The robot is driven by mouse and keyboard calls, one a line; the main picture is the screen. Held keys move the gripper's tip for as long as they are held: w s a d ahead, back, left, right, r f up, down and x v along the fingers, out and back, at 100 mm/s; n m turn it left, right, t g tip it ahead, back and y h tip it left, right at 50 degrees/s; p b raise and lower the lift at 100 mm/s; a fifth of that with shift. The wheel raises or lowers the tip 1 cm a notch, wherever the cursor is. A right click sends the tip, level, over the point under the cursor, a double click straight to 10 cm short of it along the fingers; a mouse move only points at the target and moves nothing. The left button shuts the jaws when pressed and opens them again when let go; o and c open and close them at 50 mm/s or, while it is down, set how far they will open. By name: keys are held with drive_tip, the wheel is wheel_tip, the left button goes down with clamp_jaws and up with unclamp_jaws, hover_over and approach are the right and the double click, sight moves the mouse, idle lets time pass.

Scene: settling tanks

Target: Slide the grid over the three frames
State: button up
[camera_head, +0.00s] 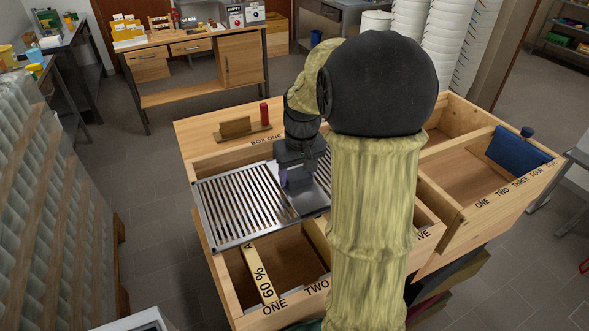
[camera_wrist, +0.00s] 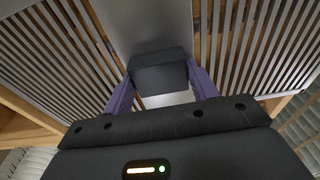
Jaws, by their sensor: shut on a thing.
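The grid (camera_head: 240,205), a metal panel with many parallel slots and a plain solid strip, lies across the back part of a wooden box (camera_head: 215,275). It also shows in the wrist view (camera_wrist: 155,25), slotted on both sides of the strip. My gripper (camera_head: 296,176) is over the strip. In the wrist view its two purple fingers (camera_wrist: 160,80) are shut on the dark block-shaped handle (camera_wrist: 158,66) on the strip.
Open compartments marked ONE and TWO lie in front of the grid. A yellow strip marked 60% (camera_head: 259,272) lies across the first. A second wooden box with a blue item (camera_head: 518,148) stands at right. A red cylinder (camera_head: 264,113) stands on the back ledge.

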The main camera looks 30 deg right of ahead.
drive_tip(key=shift+s+b, duration=0.65)
drive_tip(key=shift+s, duration=6.4)
drive_tip(key=o, duration=1.4)
drive_tip(key=r, duration=0.5)
drive_tip(key=s+r+p, duration=0.1)
drive_tip(key=r, duration=0.5)
drive_tip(key=s+r, duration=0.1)
drive_tip(key=r, duration=0.5)
drive_tip(key=shift+r, duration=0.15)
drive_tip(key=shift+a, duration=0.1)
